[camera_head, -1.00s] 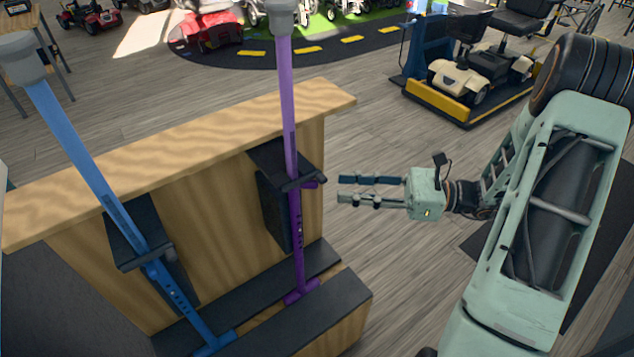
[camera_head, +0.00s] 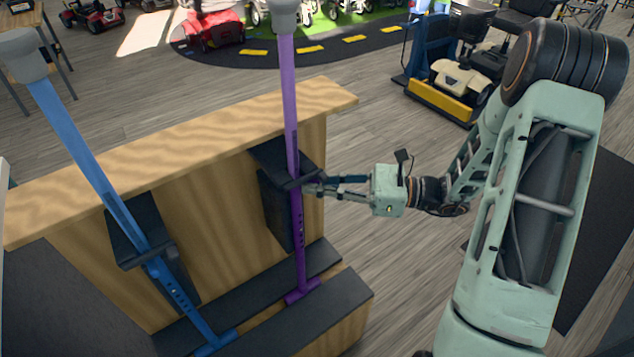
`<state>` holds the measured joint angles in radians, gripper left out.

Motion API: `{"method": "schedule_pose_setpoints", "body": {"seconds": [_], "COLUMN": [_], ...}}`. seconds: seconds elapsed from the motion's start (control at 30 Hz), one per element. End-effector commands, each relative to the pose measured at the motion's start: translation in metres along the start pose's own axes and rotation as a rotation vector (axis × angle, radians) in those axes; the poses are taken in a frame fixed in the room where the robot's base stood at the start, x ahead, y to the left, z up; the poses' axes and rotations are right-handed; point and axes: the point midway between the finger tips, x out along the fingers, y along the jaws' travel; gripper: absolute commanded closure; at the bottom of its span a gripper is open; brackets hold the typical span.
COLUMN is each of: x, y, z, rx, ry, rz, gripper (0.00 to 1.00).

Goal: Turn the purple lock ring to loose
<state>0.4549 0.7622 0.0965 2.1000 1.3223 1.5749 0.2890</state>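A purple pole (camera_head: 291,100) with a grey top stands upright at the end of a wooden stand, held by a black bracket (camera_head: 283,160). The purple lock ring is at this bracket; its small tab is mostly hidden by my fingertips. My gripper (camera_head: 311,186) reaches in from the right at the ring's height. Its two fingers have drawn close together at the tips and appear closed around the tab. The exact contact is too small to see clearly. A row of holes shows in the pole below the ring.
A blue pole (camera_head: 85,145) leans in a second black bracket (camera_head: 140,235) on the left. The wooden stand (camera_head: 200,125) has a ledge on top and a dark base (camera_head: 335,300). Open floor (camera_head: 370,280) lies right of the stand. A scooter on a yellow-edged platform (camera_head: 440,100) is behind.

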Motion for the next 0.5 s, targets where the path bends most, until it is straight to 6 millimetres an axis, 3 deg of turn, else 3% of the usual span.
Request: {"method": "schedule_pose_setpoints", "body": {"seconds": [0.5], "x": [-0.0001], "y": [-0.0035], "z": [0.0013], "rx": [-0.001], "ry": [-0.001], "rz": [0.057], "gripper": [1.0]}}
